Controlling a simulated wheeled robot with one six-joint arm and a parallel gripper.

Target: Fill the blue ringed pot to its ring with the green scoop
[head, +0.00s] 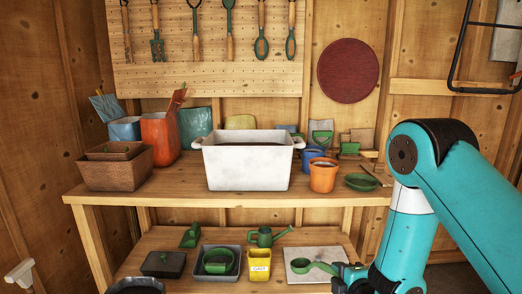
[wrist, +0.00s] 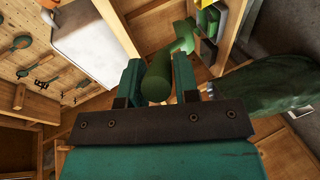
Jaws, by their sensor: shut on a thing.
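My gripper (head: 347,274) is low at the right of the lower shelf, shut on the green handle of a round-bowled green scoop (head: 312,266). The scoop's bowl is over a pale board on that shelf; I cannot tell if it touches. In the wrist view the green handle (wrist: 157,77) sits between the two fingers of my gripper (wrist: 158,80). The blue pot (head: 312,153) stands on the bench, partly hidden behind an orange pot; its ring and contents cannot be made out. A white tub (head: 247,168) of dark soil stands mid-bench.
The orange pot (head: 323,178) and a green saucer (head: 361,182) stand right of the tub. A brown planter (head: 115,170) is at left. The lower shelf holds a grey tray (head: 228,275), a yellow pot (head: 260,268), a watering can (head: 264,238) and the pale board (head: 328,254).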

